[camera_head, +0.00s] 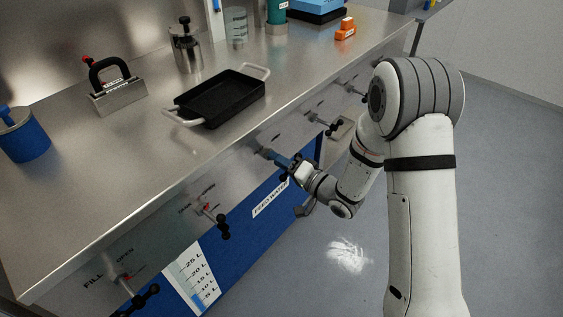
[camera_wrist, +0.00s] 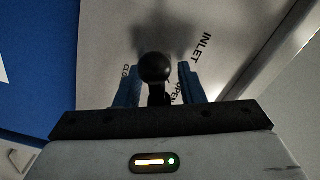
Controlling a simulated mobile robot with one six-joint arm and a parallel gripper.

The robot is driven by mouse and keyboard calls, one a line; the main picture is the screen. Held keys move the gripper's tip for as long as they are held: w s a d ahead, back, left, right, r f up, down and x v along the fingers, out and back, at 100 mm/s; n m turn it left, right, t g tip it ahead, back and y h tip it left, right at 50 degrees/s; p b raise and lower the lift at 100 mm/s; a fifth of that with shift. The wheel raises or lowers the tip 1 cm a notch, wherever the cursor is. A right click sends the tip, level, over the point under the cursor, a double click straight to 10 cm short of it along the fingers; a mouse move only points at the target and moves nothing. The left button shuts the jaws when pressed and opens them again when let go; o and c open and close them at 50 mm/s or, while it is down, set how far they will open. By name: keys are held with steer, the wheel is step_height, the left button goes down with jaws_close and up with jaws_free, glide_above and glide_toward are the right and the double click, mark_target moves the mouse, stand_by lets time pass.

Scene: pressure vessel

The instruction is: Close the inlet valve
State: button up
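The inlet valve's black handle with a round knob (camera_wrist: 154,67) shows in the wrist view. It stands between my gripper's two blue fingers (camera_wrist: 158,85). The fingers are apart, with a visible gap on the right side of the handle, so my gripper is open around it. The panel behind carries the words INLET (camera_wrist: 206,46), OPEN and part of CLOSE. In the head view my gripper (camera_head: 283,160) is at the bench's front panel, under the counter edge. It hides most of the inlet valve there.
Other valves with black handles line the front panel: one at FILL (camera_head: 140,298), one at centre left (camera_head: 221,226), and one right of my gripper (camera_head: 333,128). A black tray (camera_head: 222,98) sits on the steel counter (camera_head: 100,175) above. Floor to the right is open.

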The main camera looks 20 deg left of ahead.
steer(key=v, duration=0.7)
steer(key=shift+d+p, duration=0.35)
steer(key=shift+o, duration=0.4)
steer(key=shift+s, duration=0.15)
